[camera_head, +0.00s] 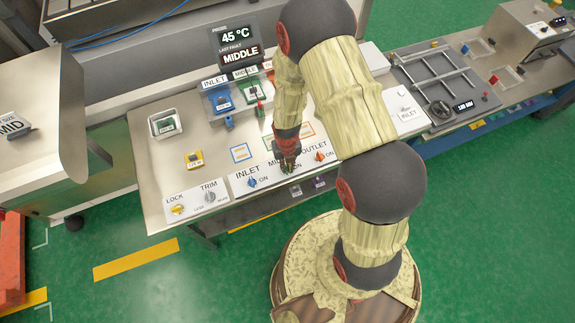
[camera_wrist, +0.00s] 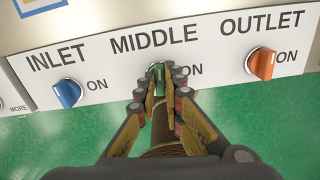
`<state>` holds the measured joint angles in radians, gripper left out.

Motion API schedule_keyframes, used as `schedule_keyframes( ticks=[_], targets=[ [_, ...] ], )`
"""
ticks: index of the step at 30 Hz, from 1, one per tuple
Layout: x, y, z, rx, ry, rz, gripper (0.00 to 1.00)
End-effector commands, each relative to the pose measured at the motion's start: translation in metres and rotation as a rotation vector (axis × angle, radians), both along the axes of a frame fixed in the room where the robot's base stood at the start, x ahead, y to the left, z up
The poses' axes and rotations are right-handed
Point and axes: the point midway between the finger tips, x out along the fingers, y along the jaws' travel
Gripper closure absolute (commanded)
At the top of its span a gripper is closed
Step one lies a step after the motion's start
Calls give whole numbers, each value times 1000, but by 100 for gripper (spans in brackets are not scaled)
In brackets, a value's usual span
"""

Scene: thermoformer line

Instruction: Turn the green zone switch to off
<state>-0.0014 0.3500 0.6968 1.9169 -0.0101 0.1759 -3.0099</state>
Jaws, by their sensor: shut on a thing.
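The green zone switch (camera_wrist: 157,70) is the middle knob on a white panel, under the label MIDDLE. My gripper (camera_wrist: 162,82) is at this knob, with its two fingers shut on it from either side. The fingers hide most of the knob, so its exact angle cannot be told. The word ON shows to its right, partly covered. In the head view my gripper (camera_head: 288,165) reaches down to the panel's front edge and hides the green switch.
The blue INLET knob (camera_wrist: 67,93) is left of my gripper and the orange OUTLET knob (camera_wrist: 262,63) is right of it. A yellow LOCK knob (camera_head: 177,209) and a grey TRIM knob (camera_head: 210,197) sit further left. A display (camera_head: 237,46) reads 45 °C and MIDDLE.

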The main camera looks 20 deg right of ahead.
Motion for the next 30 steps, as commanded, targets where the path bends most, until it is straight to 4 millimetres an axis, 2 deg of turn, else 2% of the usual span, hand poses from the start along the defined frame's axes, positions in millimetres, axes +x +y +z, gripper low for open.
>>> schedule_keyframes(
  ticks=[8,30],
  targets=[
    [-4,0,-1,-1,10,2,100],
    [1,-1,2,-5,5,37,100]
  ],
)
